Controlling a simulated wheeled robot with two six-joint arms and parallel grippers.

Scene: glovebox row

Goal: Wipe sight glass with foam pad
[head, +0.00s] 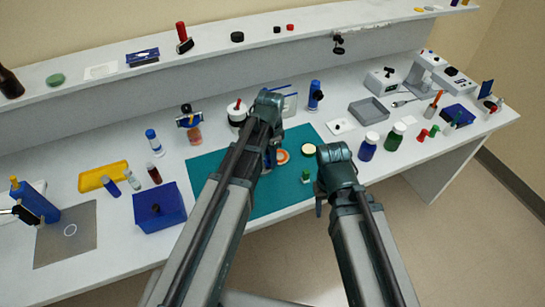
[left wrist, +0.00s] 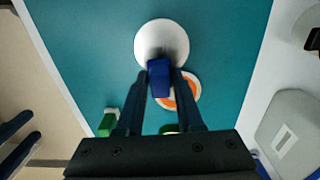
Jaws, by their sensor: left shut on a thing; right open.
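My left gripper (head: 269,166) is over the teal mat (head: 265,198), shut on a blue block, which looks like the foam pad (left wrist: 158,75). In the left wrist view the pad's end overlaps the lower edge of a white round disc (left wrist: 162,38), possibly the sight glass. I cannot tell whether they touch. The disc is hidden in the head view. An orange-ringed disc (head: 282,156) lies beside the pad and also shows in the left wrist view (left wrist: 188,86). My right gripper (head: 320,204) is open and empty near the mat's right edge.
On the mat are a cream round piece (head: 308,150) and a green block (head: 305,178). Blue (head: 367,148) and green (head: 393,137) jars stand right of it. A blue bin (head: 160,208) and yellow tray (head: 103,176) stand left. The bench's front edge is close.

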